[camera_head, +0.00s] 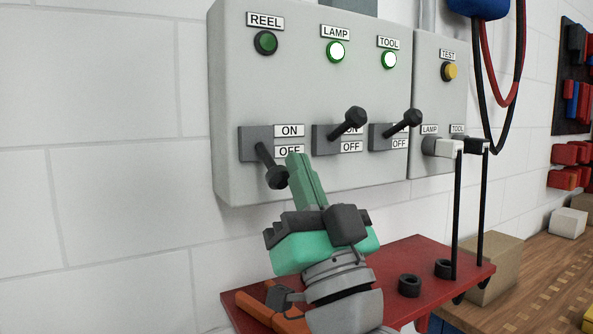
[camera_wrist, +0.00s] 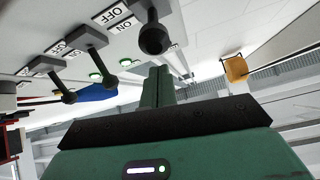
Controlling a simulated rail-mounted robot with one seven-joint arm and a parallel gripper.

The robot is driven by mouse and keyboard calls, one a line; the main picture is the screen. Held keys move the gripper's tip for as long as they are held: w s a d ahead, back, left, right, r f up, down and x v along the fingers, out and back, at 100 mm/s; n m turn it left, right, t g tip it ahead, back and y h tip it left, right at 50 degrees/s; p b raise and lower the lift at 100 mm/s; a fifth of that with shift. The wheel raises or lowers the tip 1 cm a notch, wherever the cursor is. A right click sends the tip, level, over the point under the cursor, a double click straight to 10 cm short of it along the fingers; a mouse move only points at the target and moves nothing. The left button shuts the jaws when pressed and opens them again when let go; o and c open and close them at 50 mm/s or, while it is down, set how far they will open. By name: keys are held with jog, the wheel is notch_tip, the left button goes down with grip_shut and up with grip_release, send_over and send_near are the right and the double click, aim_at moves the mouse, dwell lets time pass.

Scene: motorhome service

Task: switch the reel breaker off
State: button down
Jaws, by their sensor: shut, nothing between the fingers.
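The reel breaker (camera_head: 270,165) is the leftmost of three levers on the grey panel (camera_head: 300,90). Its black lever points down, toward the OFF label, and the green reel lamp (camera_head: 265,42) above it is dark. My gripper (camera_head: 298,160) is shut and empty, its green fingers just right of the lever's knob. In the wrist view the lever knob (camera_wrist: 153,39) is close to the fingertips (camera_wrist: 158,72); I cannot tell whether they touch. The lamp lever (camera_head: 349,122) and the tool lever (camera_head: 405,123) point up, and their lamps are lit bright green.
A smaller box on the right carries a yellow test button (camera_head: 449,71) and two plugs with black rods. A red shelf (camera_head: 400,258) with black rings lies below the panel. A wooden bench (camera_head: 550,275) is at the right. The wall left of the panel is clear.

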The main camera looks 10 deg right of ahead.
jog(key=b+v, duration=0.1)
jog(key=v, duration=0.8)
jog(key=shift+d+f, duration=0.2)
jog(key=shift+d, duration=0.05)
jog(key=shift+r, duration=0.1)
jog(key=s+a+r+g+h+p, duration=0.2)
jog(key=s+a+r+h+p, duration=0.3)
jog(key=s+a+r+p, duration=0.5)
notch_tip(320, 180, up, 37)
jog(key=s+p, duration=0.1)
jog(key=p, duration=3.6)
jog(key=shift+a+f+h+p, duration=0.25)
jog(key=shift+a+h+p, duration=0.05)
jog(key=shift+h+p, duration=0.1)
jog(key=shift+s, duration=0.15)
